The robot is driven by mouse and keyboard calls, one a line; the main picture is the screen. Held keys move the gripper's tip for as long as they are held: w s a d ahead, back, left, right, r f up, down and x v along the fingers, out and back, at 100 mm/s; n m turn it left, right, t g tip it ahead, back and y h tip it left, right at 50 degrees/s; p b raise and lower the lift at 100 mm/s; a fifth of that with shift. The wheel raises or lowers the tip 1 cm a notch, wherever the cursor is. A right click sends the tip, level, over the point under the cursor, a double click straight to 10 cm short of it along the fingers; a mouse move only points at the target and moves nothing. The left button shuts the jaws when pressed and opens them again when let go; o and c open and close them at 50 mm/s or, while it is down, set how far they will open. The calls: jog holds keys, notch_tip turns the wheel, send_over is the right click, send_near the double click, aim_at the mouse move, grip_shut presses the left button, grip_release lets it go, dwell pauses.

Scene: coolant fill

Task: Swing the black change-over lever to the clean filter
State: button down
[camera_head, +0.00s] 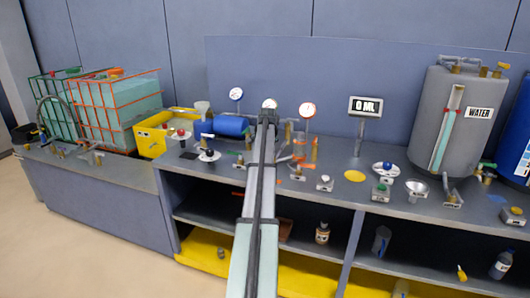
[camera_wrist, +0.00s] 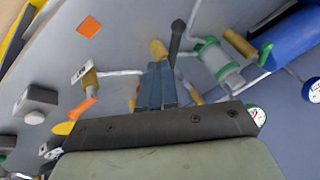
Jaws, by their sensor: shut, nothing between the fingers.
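My gripper (camera_wrist: 157,68) is shut and empty, its two blue-grey fingers side by side in the wrist view. In the head view my gripper (camera_head: 267,114) is over the middle of the bench, seen from behind. A dark lever-like rod (camera_wrist: 176,40), apparently the black change-over lever, stands just right of the fingertips in the wrist view. A brass fitting (camera_wrist: 158,48) lies right at the fingertips; I cannot tell whether they touch. A clear filter-like cylinder with green rings (camera_wrist: 218,62) is farther right. In the head view my arm hides the lever.
An orange-handled valve (camera_wrist: 84,106) is left of the fingers. A blue cylinder (camera_head: 231,126) and gauges (camera_head: 236,94) stand around the gripper. A yellow bin (camera_head: 160,140) is at left; a grey water tank (camera_head: 425,120) is at right. An orange square (camera_wrist: 89,27) marks bare bench.

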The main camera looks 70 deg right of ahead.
jog(key=w+v, duration=0.1)
jog(key=v, duration=0.5)
jog(key=s+d+m, duration=0.2)
jog(key=s+d, duration=0.1)
jog(key=s, duration=0.6)
jog(key=w+d+f+t+y, duration=0.1)
jog(key=w+d+f+t, duration=0.2)
jog(key=w+f, duration=0.7)
jog(key=shift+w+d+f+m+y, duration=0.3)
jog(key=shift+d+f, duration=0.1)
jog(key=shift+d, duration=0.15)
jog(key=shift+w+d+f, duration=0.15)
jog(key=shift+w+d, duration=0.15)
jog(key=shift+w, duration=0.25)
